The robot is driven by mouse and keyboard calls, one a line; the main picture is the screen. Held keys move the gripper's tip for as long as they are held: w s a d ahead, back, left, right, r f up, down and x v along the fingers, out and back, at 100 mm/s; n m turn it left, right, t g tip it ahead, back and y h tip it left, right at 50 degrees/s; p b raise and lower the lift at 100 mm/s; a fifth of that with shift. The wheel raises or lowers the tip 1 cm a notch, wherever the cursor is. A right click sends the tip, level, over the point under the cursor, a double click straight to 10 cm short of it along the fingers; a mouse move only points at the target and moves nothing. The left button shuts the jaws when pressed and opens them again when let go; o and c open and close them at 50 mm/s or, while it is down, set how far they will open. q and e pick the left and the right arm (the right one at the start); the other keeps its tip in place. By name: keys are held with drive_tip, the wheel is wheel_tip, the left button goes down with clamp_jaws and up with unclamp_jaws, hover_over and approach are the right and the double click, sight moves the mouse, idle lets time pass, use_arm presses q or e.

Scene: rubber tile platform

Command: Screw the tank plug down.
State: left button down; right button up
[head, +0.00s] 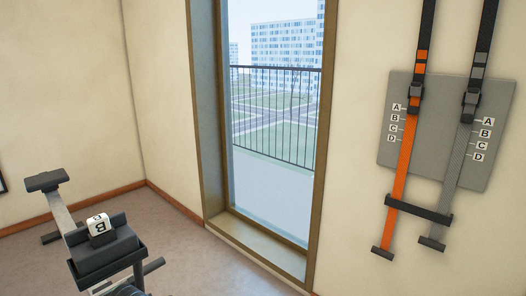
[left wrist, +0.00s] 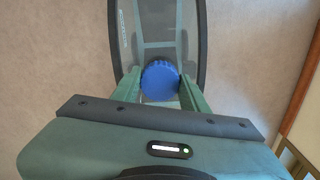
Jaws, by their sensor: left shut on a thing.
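A round blue plug (left wrist: 160,80) with a ridged edge shows in the left wrist view. It lies over a grey, see-through part with a dark rim, which seems to be the tank (left wrist: 158,22). My left gripper (left wrist: 160,84) is shut on the plug, with one green finger on each side of it. The plug's underside is hidden, so I cannot tell how deep it sits. Neither the plug nor my grippers show in the head view. My right gripper is in no view.
In the head view, a dark exercise machine (head: 105,258) with a white block marked B (head: 99,225) stands at lower left. A tall window (head: 270,150) is in the middle. Orange and grey straps hang over a grey board (head: 490,150) at right. Some floor (head: 180,265) is clear.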

use_arm(q)
drive_tip(key=shift+m, duration=0.5)
drive_tip(key=shift+m, duration=0.3)
drive_tip(key=c, duration=1.1)
unclamp_jaws()
drive_tip(key=shift+m, duration=0.6)
drive_tip(key=o, duration=0.4)
